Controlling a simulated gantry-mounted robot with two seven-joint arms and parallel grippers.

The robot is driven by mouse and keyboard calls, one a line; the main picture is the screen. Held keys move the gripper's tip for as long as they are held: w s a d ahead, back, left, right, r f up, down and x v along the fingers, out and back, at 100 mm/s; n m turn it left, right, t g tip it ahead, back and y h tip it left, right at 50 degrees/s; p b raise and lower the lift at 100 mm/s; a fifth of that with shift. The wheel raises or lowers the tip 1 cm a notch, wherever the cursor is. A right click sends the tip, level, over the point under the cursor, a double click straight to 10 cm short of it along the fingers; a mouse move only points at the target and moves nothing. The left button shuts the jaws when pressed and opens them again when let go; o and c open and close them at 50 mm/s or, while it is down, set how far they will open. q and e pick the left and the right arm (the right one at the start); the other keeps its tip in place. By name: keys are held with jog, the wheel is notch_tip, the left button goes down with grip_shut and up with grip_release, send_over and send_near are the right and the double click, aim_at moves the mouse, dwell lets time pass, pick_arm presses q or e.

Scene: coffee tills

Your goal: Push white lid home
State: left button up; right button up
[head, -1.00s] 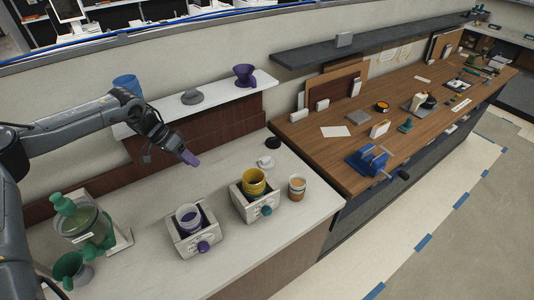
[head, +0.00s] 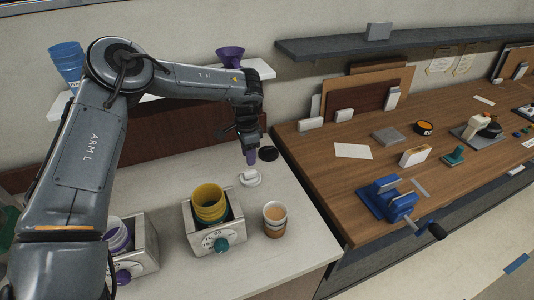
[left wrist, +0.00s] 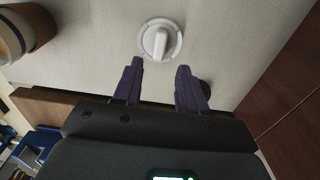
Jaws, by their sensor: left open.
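The white lid (head: 250,179), a round disc with a raised bar on top, lies on the pale counter. In the left wrist view the lid (left wrist: 160,39) sits just beyond my fingertips. My left gripper (head: 251,157) has purple fingers pointing down, close to the lid. It also shows in the left wrist view (left wrist: 159,67), open, with nothing between the fingers. A cup (head: 275,220) with brown and white bands stands on the counter in front of the lid; it partly shows in the left wrist view (left wrist: 30,28). My right gripper is out of view.
A black lid (head: 269,153) lies just behind the white one. A blue clamp-like device (head: 389,197) stands on the wooden counter.

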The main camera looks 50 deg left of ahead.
aim_at(250, 172)
pick_arm(q)
jog(key=shift+w+f, duration=0.2)
jog(key=shift+f, duration=0.25)
jog(key=shift+s+f+b, duration=0.2)
jog(key=shift+f+b, duration=0.2)
jog(key=shift+f, duration=0.5)
notch_tip(250, 172, down, 6)
jog(key=b, duration=0.3)
jog(key=shift+r, duration=0.5)
jog(key=shift+c, duration=1)
jog(key=shift+w, duration=0.1)
grip_shut()
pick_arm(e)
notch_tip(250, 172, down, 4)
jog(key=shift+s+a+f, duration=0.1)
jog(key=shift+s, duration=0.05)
